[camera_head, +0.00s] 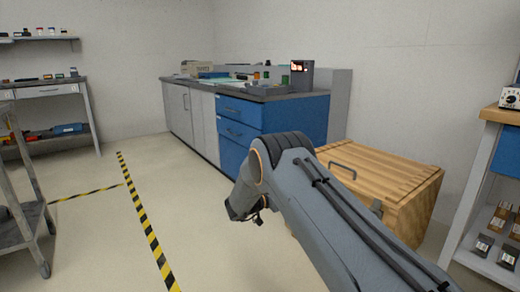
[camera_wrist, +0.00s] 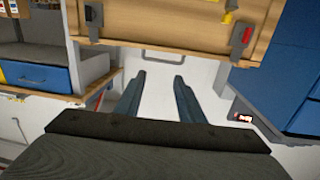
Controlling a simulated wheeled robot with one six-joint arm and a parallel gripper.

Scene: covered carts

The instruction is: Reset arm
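My arm reaches forward from the lower right in the head view and bends down at the elbow. My gripper (camera_head: 245,205) hangs at its end, left of a wooden crate, and its fingers are hard to make out there. In the wrist view my gripper (camera_wrist: 157,82) shows two dark fingers standing well apart. Nothing is between them except pale wall or floor behind.
The wooden crate (camera_head: 385,172) with a closed lid and metal handle stands right of my arm. Behind are a blue-drawer cabinet (camera_head: 270,112) and a workbench. A metal cart (camera_head: 20,215) stands left, a shelf unit (camera_head: 490,215) right. Floor with striped tape (camera_head: 147,225) is clear.

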